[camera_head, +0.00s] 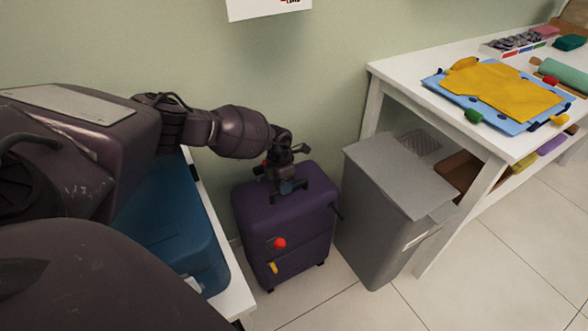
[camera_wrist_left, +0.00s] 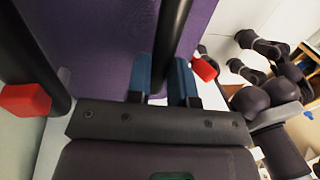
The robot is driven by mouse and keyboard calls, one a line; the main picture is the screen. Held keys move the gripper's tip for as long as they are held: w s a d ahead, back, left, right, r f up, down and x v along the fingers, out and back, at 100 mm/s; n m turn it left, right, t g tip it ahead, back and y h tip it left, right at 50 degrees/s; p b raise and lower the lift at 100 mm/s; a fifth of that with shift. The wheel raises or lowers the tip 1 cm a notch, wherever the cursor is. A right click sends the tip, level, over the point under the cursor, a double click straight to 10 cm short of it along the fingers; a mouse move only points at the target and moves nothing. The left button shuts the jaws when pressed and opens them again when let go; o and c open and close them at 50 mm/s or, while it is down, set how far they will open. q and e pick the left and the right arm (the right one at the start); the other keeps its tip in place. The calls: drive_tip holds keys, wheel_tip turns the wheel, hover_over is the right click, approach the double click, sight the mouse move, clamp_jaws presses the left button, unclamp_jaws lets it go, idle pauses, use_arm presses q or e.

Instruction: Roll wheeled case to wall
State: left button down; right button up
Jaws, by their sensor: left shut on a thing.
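A purple wheeled case (camera_head: 290,226) stands upright on the tiled floor close to the green wall, with a red knob and a yellow piece on its front. I cannot tell whether it touches the wall. My left gripper (camera_head: 287,187) is over the top of the case. In the left wrist view the blue fingers of my left gripper (camera_wrist_left: 168,80) are shut on a dark bar, the case's handle (camera_wrist_left: 173,40), with the purple case (camera_wrist_left: 100,45) behind it. The wheels are mostly hidden under the case. My right gripper is not visible.
A grey bin (camera_head: 385,225) stands close at the right of the case. A white table (camera_head: 400,68) with craft things is farther right. A blue box (camera_head: 170,230) on a white surface is at the left. Bare floor lies in front.

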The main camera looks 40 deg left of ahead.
use_arm(q)
drive_tip(key=shift+a, duration=0.3)
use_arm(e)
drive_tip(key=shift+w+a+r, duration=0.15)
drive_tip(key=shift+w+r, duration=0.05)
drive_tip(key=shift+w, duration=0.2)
use_arm(q)
drive_tip(key=c, duration=1)
unclamp_jaws()
drive_tip(key=shift+w+a, duration=0.1)
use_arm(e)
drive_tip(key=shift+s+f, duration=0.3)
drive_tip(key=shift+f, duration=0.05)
use_arm(q)
drive_tip(key=shift+w+a+r+p, duration=0.15)
drive_tip(key=shift+a+r+p, duration=0.2)
drive_tip(key=shift+r, duration=1.4)
drive_tip(key=shift+w+a+r+p, duration=0.1)
drive_tip(key=shift+a+r+p, duration=0.3)
drive_tip(key=shift+r, duration=1.4)
drive_tip(key=shift+w+a+r+p, duration=0.15)
drive_tip(key=shift+r+p, duration=0.35)
drive_tip(key=shift+r, duration=1.25)
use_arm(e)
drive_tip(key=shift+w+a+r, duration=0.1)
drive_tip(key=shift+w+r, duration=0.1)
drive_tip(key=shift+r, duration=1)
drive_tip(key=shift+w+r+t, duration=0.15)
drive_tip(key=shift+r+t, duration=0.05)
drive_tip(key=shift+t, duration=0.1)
